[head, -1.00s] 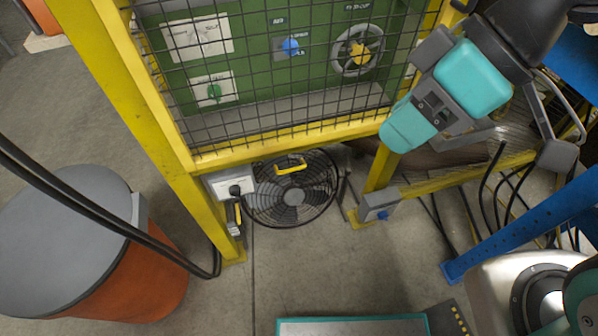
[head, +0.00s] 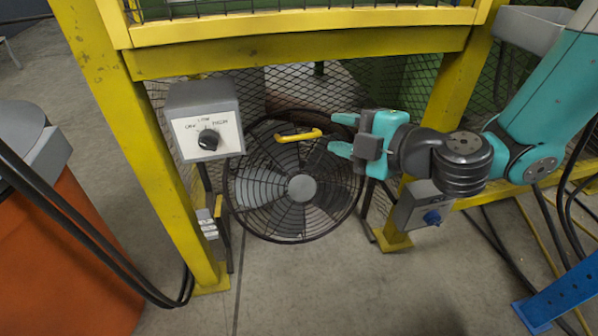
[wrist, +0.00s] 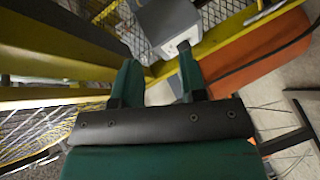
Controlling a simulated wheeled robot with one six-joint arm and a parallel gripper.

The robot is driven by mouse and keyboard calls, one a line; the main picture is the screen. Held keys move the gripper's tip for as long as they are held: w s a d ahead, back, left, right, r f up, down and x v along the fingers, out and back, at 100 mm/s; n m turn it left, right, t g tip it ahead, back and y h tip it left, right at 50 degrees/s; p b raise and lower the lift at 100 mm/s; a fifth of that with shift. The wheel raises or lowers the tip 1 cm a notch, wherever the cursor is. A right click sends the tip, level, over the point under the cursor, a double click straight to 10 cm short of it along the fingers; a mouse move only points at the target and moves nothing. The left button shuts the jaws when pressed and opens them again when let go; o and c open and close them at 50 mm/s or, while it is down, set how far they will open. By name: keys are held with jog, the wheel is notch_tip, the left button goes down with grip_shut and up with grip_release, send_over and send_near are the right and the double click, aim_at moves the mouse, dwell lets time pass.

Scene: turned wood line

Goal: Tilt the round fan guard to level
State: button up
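The round fan guard (head: 301,188) is a dark wire disc with a pale hub, low between the yellow posts in the head view. It looks roughly upright and leaning; I cannot tell its exact tilt. A yellow handle (head: 298,136) is on its upper part. My gripper (head: 336,134) is open, pointing left, in front of the guard's upper right, just right of the handle. No contact with the handle shows. In the wrist view my gripper (wrist: 157,68) has its two fingers apart with nothing held between them; the guard is not clearly visible there.
A grey box with a black rotary knob (head: 208,138) is left of the fan; a grey box also shows ahead of my fingers in the wrist view (wrist: 168,22). Yellow posts (head: 160,160) flank the fan. A small box with a blue knob (head: 425,208) sits right. Floor in front is clear.

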notch_tip(320, 180, down, 9)
jog(key=w+d+t+h+b, duration=0.2)
jog(key=w+d+b, duration=0.1)
jog(key=b, duration=0.1)
jog(key=p, duration=1)
send_near(301, 139)
jog(key=x, duration=0.9)
jog(key=shift+w+a, duration=0.1)
jog(key=shift+a, duration=0.05)
jog(key=shift+w+a+f, duration=0.1)
jog(key=shift+w+a, duration=0.25)
jog(key=shift+w, duration=0.2)
grip_shut()
